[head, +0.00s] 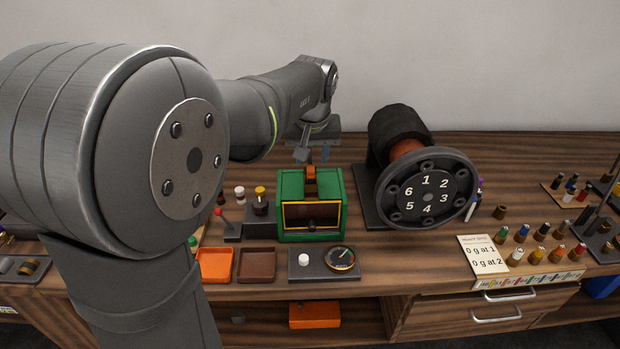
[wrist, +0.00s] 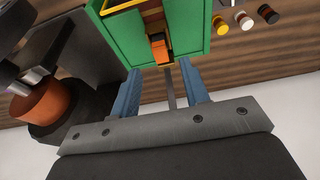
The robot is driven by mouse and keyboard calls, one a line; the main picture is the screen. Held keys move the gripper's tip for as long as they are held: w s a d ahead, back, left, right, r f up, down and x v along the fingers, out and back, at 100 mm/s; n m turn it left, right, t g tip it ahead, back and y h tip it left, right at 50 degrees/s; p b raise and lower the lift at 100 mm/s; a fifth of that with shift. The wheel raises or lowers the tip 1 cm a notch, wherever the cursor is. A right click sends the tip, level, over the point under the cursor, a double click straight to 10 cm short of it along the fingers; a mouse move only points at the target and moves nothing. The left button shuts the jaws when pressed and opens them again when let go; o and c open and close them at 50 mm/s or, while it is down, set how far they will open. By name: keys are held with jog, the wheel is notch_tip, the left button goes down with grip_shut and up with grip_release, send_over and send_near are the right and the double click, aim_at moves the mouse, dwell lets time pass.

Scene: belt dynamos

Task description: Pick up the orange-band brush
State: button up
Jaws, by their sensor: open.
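A small orange and dark brown piece, which looks like the orange-band brush (wrist: 160,47), sits in a slot in the green box (wrist: 112,35). In the head view it shows at the top of the box (head: 283,207) as a brown-orange piece (head: 310,180). I cannot tell its band for certain. My gripper (head: 312,155) hangs just behind and above the box. In the wrist view its two blue fingers (wrist: 162,88) are apart, on either side of the line to the orange piece, with nothing held between them.
A dark dynamo with a numbered wheel (head: 428,195) stands right of the box. Left are a red-knobbed lever (head: 220,213) and small banded cylinders (wrist: 243,20). An orange tray (head: 214,265), a brown tray (head: 256,265) and a gauge (head: 341,258) lie in front. Several coloured pegs (head: 537,256) stand right.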

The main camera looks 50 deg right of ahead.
aim_at(311, 170)
jog(key=x, duration=0.5)
jog(key=shift+f, duration=0.1)
grip_shut()
